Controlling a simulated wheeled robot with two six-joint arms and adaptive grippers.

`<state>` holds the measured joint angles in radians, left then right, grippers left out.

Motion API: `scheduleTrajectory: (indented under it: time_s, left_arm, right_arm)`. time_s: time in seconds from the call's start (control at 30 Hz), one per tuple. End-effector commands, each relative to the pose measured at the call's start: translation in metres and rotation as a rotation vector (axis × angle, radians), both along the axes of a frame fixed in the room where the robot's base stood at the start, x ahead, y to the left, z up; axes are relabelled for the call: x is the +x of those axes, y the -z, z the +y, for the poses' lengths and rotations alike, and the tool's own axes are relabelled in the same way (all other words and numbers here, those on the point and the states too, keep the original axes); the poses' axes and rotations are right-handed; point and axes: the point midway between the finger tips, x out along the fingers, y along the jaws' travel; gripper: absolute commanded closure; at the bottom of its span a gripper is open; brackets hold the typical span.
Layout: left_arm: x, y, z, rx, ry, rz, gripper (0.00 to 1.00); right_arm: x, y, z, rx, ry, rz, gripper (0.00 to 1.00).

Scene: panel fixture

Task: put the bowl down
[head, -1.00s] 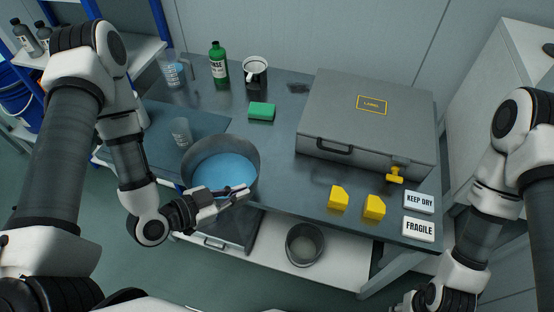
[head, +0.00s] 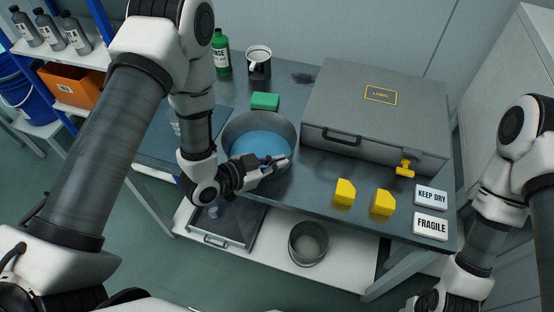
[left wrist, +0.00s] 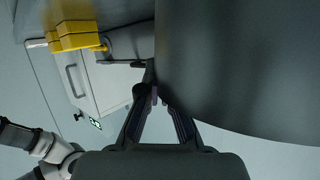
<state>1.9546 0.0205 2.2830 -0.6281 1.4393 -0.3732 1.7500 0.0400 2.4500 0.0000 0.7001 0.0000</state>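The grey bowl (head: 287,136) with a blue inside is over the front left part of the grey table (head: 310,190) in the head view. It looks about level. I cannot tell whether its base touches the table. My left gripper (head: 284,162) is at the bowl's near right side, shut on its rim. In the left wrist view the fingers (left wrist: 155,95) meet at the edge of the large dark bowl wall (left wrist: 240,60). My right arm is at the right edge; its gripper is out of the picture.
A grey case (head: 370,110) stands right of the bowl, with a green sponge (head: 265,101), a mug (head: 258,63) and a green bottle (head: 221,54) behind. Yellow blocks (head: 344,192) and signs (head: 430,225) lie front right. A grey bin (head: 308,243) stands on the lower shelf.

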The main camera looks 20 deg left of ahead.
Motion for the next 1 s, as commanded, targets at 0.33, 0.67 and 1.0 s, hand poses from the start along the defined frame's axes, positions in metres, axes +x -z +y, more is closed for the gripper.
scheduleTrajectory:
  time_s: [0.33, 0.67, 1.0]
  left_arm:
    - [0.000, 0.002, 0.000, 0.000, 0.000, -0.002, 0.80]
    - [0.000, 0.001, 0.000, 0.000, 0.000, -0.003, 0.69]
    - [-0.037, -0.018, 0.032, -0.005, -0.011, 0.001, 0.69]
  right_arm:
    - [0.000, 0.001, 0.000, 0.000, 0.000, 0.000, 0.60]
    - [0.000, 0.000, 0.000, 0.000, 0.000, 0.000, 0.60]
    - [0.000, 0.009, 0.000, 0.000, 0.000, 0.000, 0.60]
